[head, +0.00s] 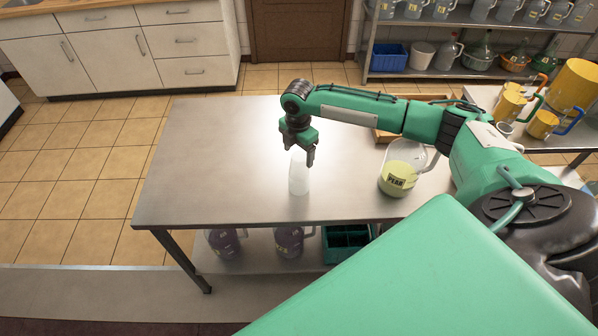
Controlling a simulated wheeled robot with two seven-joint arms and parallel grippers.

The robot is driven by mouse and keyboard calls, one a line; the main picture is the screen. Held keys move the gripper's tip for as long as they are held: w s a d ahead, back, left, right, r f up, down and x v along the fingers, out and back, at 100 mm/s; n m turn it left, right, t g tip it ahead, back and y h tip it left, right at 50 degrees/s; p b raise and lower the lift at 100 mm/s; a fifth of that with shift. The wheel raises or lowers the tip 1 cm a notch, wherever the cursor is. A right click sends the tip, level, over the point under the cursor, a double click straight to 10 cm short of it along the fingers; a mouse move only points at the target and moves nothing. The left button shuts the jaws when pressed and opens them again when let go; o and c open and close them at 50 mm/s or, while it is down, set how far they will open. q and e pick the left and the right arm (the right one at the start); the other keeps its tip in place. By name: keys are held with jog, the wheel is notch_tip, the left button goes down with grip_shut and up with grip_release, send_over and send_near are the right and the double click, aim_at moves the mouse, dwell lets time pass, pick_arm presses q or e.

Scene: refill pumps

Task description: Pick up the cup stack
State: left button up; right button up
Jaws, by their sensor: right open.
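The cup stack (299,178) is a pale, whitish translucent column standing upright on the steel table (213,150). My right gripper (301,157) points down at the top of the stack, with its fingers at the upper end. It is open; whether the fingers touch the cups cannot be told. The gripper and wrist hide part of the top of the stack. My left gripper is not in view.
A clear jug of yellow-green liquid labelled PEAR (396,178) stands to the right on the table. A wooden tray (385,136) lies behind my right arm. Jugs and a green crate (345,240) sit on the lower shelf. The table's left part is clear.

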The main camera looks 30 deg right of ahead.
aim_at(299, 156)
jog(key=shift+s+f+p, duration=0.1)
jog(key=shift+f+p, duration=0.3)
jog(key=shift+f, duration=1.15)
jog(key=shift+c, duration=0.2)
jog(key=c, duration=1.4)
jog(key=shift+o, duration=0.2)
jog(key=shift+r, duration=0.1)
